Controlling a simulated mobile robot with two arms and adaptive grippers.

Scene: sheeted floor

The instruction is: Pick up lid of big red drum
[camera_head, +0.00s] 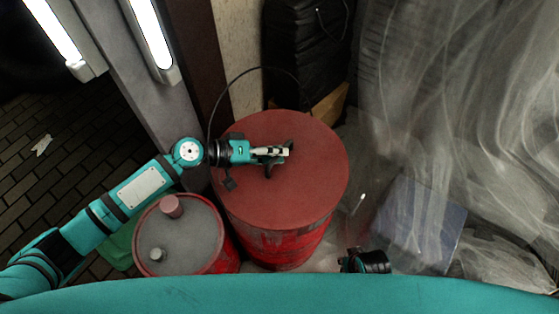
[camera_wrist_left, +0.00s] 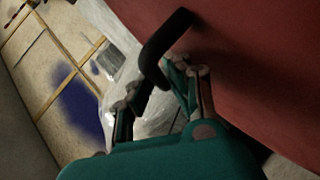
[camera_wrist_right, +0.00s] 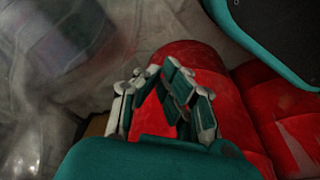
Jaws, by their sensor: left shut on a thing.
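The big red drum (camera_head: 275,247) stands upright in the middle of the head view, with a flat, dull red lid (camera_head: 300,195) on top. My left gripper (camera_head: 285,152) is over the middle of the lid. In the left wrist view its fingers (camera_wrist_left: 160,82) are shut on a curved black handle (camera_wrist_left: 165,45), and the red lid surface (camera_wrist_left: 250,50) lies beside it. My right gripper (camera_head: 364,262) is low at the drum's right front. In the right wrist view its fingers (camera_wrist_right: 158,80) are apart and empty, with red drum surface behind them.
A smaller red drum (camera_head: 222,262) with a grey top and two caps stands at the left front, close to the big one. A black case (camera_head: 305,45) is behind. Translucent sheeting (camera_head: 450,100) fills the right side. A wall post (camera_head: 150,100) stands at the left.

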